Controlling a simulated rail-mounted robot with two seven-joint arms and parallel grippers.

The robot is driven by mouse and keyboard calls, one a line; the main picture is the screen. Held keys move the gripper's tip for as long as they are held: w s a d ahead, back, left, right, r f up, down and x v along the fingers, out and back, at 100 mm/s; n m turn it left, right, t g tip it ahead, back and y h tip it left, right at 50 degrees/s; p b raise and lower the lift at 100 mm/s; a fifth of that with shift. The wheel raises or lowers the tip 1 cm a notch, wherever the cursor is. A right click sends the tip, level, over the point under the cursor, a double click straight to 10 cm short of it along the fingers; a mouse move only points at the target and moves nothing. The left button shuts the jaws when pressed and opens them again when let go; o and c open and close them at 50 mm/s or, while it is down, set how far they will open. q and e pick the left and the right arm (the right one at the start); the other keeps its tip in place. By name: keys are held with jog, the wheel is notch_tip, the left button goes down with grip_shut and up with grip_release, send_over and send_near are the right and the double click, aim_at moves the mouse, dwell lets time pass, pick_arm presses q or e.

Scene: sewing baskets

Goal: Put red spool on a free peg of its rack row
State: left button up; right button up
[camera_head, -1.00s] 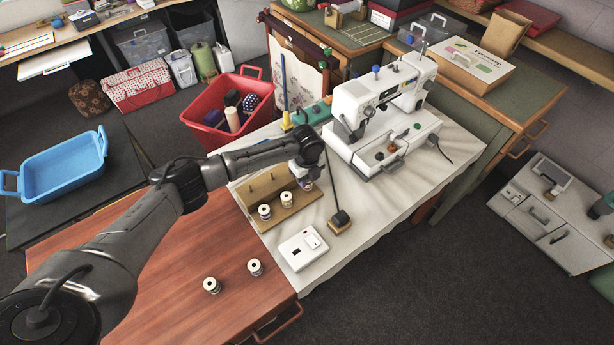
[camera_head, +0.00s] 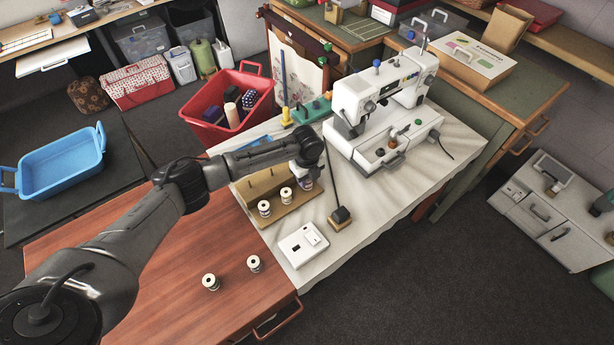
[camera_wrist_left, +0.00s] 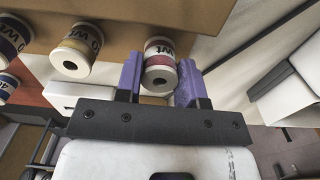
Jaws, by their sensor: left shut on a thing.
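The red spool (camera_wrist_left: 160,65) sits between the purple fingers of my left gripper (camera_wrist_left: 160,82) in the left wrist view. The gripper is shut on it. In the head view my left gripper (camera_head: 304,183) is at the right end of the tan wooden rack (camera_head: 259,187), and the spool is mostly hidden there. The rack board shows behind the spool in the wrist view (camera_wrist_left: 115,20). Whether the spool touches a peg I cannot tell. Two spools stand on the rack, one in front (camera_head: 264,208) and another (camera_head: 286,194) nearer the gripper. My right gripper is not in view.
A white sewing machine (camera_head: 385,105) stands behind and right of the rack. A white box (camera_head: 303,245) and a dark block (camera_head: 340,217) lie in front. Two loose spools (camera_head: 210,282) (camera_head: 254,263) stand on the brown table. A red basket (camera_head: 208,130) is behind.

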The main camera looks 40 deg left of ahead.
pick_arm(q)
jog(key=shift+f, duration=0.3)
jog(key=o, duration=1.2)
jog(key=shift+c, duration=0.2)
jog(key=shift+r, duration=0.1)
notch_tip(320, 180, up, 14)
jog(key=shift+f, duration=0.2)
